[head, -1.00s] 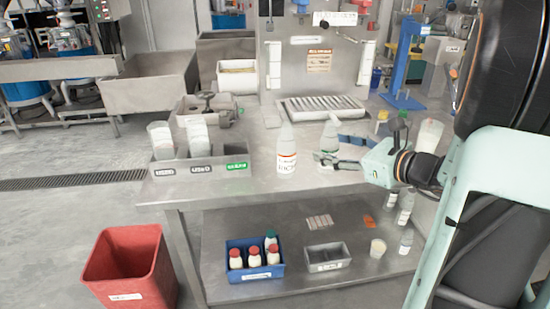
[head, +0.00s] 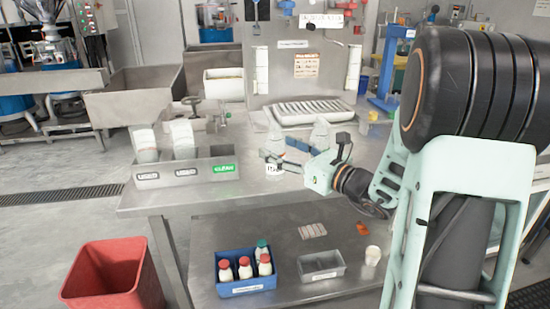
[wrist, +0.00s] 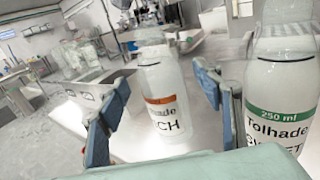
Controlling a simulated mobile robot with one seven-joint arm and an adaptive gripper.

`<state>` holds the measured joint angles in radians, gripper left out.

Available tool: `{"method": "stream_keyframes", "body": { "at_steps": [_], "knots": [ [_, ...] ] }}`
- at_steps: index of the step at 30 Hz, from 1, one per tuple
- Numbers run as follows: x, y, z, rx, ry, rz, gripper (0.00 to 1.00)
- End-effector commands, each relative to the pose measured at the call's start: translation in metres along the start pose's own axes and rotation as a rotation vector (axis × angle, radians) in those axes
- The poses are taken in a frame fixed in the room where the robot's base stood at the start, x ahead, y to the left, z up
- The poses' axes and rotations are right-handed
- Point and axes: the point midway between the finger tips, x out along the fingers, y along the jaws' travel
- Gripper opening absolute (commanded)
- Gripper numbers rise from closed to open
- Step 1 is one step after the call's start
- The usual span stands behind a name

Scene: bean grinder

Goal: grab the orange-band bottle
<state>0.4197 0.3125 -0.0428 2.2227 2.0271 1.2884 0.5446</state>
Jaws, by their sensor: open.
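The orange-band bottle (wrist: 165,100) is white, with a printed label under its orange band. It stands upright on the steel table, and in the wrist view it shows between my open fingers. In the head view my fingers hide part of this bottle (head: 273,137). My gripper (wrist: 161,80) is open and not closed on anything; whether its fingers touch the bottle I cannot tell. The green-band bottle (wrist: 280,95) stands to the right, outside my right finger. It also shows in the head view (head: 320,135), behind my gripper.
A steel bin row with a green CLEAN label (head: 224,168) stands left on the table and holds white containers. Behind lies a ribbed tray (head: 310,111). The lower shelf has a blue crate (head: 243,288) of bottles and a grey tray (head: 322,266). A red bin (head: 112,275) stands on the floor.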

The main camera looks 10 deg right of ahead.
Motion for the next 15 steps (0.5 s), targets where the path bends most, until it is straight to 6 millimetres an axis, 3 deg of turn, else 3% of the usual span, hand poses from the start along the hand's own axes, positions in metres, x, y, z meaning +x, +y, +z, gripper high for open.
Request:
{"method": "stream_keyframes", "body": {
  "at_steps": [6, 13, 15],
  "knots": [
    [0.024, -0.001, -0.001, -0.001, 0.0, 0.0, 0.6],
    [0.025, -0.001, 0.0, -0.001, 0.001, -0.001, 0.6],
    [0.025, -0.001, 0.0, -0.001, 0.001, 0.0, 0.54]
  ]
}}
